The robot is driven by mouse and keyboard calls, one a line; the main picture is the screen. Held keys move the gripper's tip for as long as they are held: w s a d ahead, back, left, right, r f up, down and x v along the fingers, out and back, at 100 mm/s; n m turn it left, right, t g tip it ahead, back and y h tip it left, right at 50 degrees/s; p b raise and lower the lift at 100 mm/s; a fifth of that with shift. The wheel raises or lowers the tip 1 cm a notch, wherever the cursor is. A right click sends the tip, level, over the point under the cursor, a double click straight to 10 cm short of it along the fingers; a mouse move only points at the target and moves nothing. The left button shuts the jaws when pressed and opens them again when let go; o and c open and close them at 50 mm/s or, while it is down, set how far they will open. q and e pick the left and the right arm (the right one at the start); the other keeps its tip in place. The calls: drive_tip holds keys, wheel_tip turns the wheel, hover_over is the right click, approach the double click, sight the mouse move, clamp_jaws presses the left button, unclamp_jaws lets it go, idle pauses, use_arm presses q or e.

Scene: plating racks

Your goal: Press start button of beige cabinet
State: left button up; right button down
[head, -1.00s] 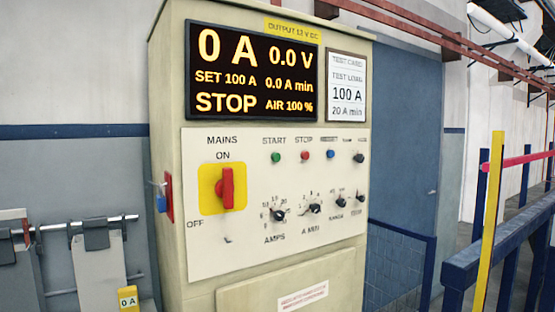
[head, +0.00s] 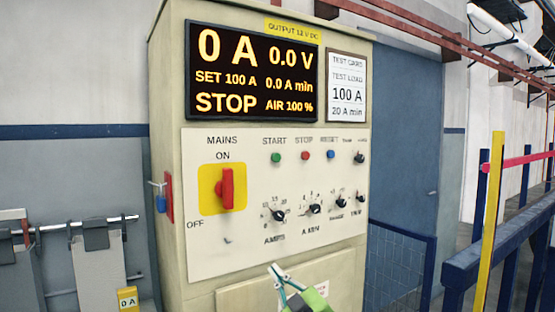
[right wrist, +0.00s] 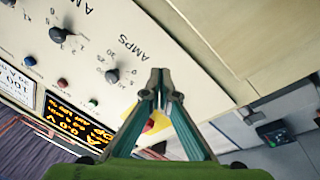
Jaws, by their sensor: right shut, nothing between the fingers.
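The beige cabinet (head: 170,235) stands in the middle of the head view. Its green start button (head: 276,158) is under the START label, left of the red stop button (head: 305,156) and blue reset button (head: 331,154). The display (head: 252,72) reads STOP, 0 A and 0.0 V. My right gripper (head: 274,268) is shut and empty, low in front of the cabinet and below the start button. In the right wrist view its fingertips (right wrist: 160,73) meet, and the green button (right wrist: 93,103) shows to their left. My left gripper is not in view.
A red mains switch (head: 227,189) on a yellow plate sits left of the knobs. A red and blue fitting (head: 166,198) is on the cabinet's left side. A rail (head: 120,219) with hanging plates is at left. Blue and yellow railings (head: 487,230) stand at right.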

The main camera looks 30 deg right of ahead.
drive_tip(key=d+r+n+t+y, duration=0.2)
drive_tip(key=d+r+n+t, duration=0.15)
drive_tip(key=r, duration=0.95)
drive_tip(key=n+t+y, duration=0.3)
drive_tip(key=n+y, duration=0.2)
approach(276, 158)
drive_tip(key=s+a+r, duration=0.1)
drive_tip(key=s+r, duration=0.5)
drive_tip(key=shift+r, duration=0.15)
drive_tip(key=shift+w+p, duration=1.25)
drive_tip(key=shift+w, duration=3.2)
drive_tip(key=shift+d, duration=0.1)
drive_tip(key=shift+w, duration=0.4)
